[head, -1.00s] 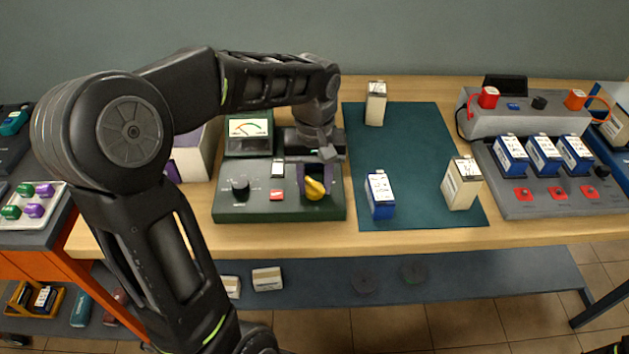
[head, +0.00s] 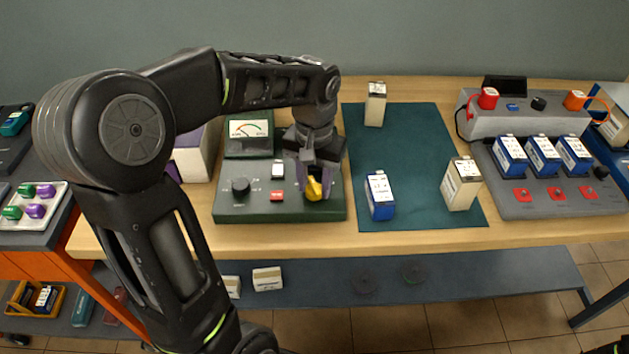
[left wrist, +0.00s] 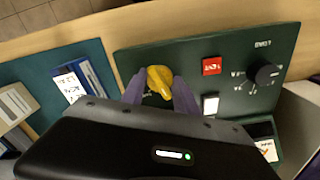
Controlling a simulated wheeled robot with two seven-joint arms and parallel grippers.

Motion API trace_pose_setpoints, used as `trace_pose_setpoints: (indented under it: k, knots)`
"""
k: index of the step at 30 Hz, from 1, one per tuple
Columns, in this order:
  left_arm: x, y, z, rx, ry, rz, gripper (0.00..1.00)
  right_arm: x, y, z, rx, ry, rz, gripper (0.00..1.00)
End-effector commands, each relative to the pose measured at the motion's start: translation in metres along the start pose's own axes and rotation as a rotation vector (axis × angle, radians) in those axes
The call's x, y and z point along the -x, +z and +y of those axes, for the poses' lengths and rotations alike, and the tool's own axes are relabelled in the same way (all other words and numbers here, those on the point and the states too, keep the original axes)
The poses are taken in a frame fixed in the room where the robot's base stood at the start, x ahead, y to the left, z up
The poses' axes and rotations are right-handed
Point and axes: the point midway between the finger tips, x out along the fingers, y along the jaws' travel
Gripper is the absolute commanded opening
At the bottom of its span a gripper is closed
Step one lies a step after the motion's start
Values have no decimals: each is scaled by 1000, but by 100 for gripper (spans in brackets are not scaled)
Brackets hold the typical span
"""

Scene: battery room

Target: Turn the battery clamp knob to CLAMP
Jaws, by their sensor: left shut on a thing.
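The yellow clamp knob (head: 313,190) sits at the right front of the dark green tester panel (head: 240,212). In the left wrist view the same knob (left wrist: 159,80) stands between two purple fingertips. My left gripper (head: 317,181) reaches down from above and is shut on the knob. The knob's markings are mostly covered by the fingers, so I cannot read which label it points to.
The panel also has a black dial (head: 240,187), a red button (head: 277,196) and a meter (head: 249,130). The table's front edge is just ahead.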

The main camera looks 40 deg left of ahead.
Motion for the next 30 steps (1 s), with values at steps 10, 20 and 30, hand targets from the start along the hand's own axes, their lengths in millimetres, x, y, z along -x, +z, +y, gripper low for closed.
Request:
trace_pose_setpoints:
  k: [10, 20, 30]
  knots:
    - [1, -1, 0, -329, 0, 2, 0, 5, 0, -2, 0, 0, 0, 36]
    - [2, -1, 0, -642, -1, 2, 0, 10, 0, -4, 0, 0, -1, 36]
    - [2, -1, 0, -950, -1, 3, 0, 15, 0, -6, 0, 0, -1, 36]
